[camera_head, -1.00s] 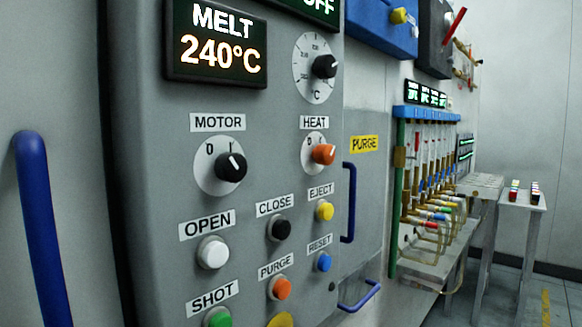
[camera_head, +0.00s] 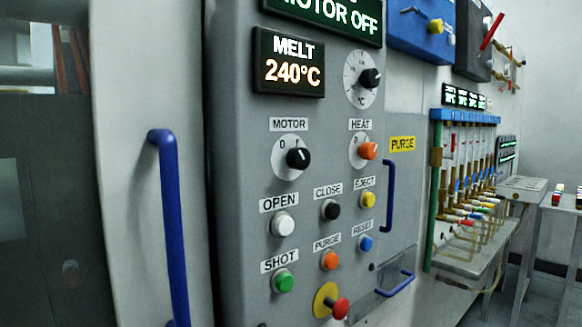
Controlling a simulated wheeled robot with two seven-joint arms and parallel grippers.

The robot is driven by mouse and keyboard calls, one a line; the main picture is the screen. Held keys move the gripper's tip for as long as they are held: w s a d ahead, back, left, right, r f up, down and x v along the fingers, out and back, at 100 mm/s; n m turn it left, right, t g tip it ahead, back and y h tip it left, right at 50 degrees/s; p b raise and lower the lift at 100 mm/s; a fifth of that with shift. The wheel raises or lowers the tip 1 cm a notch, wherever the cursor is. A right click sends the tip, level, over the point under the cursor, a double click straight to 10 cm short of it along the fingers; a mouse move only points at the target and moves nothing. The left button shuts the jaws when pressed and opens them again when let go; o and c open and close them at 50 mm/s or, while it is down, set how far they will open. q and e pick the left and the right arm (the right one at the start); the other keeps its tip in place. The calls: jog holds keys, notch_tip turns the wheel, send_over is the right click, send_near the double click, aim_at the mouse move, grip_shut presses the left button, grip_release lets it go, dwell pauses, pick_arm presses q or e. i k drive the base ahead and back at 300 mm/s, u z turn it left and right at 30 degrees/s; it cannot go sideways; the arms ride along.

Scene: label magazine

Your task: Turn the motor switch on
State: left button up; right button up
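The motor switch (camera_head: 298,158) is a black rotary knob with a white mark on a round white dial (camera_head: 285,166), under the label MOTOR (camera_head: 289,125). It sits on the grey control panel, left of the orange HEAT knob (camera_head: 368,151). Small position marks stand at the dial's top. The knob's exact setting is hard to read. The display (camera_head: 335,20) at the top edge reads MOTOR OFF. Neither of my grippers is in view, and nothing touches the switch.
Below are several push buttons, including white OPEN (camera_head: 283,224), black CLOSE (camera_head: 330,209) and green SHOT (camera_head: 283,281). A red-knobbed button (camera_head: 341,309) sticks out low. Blue handles stand left (camera_head: 172,230) and right (camera_head: 388,196) of the panel. The space before the dial is clear.

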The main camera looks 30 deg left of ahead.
aim_at(297, 158)
jog(key=z, duration=0.15)
jog(key=k, duration=0.35)
jog(key=u, duration=1.2)
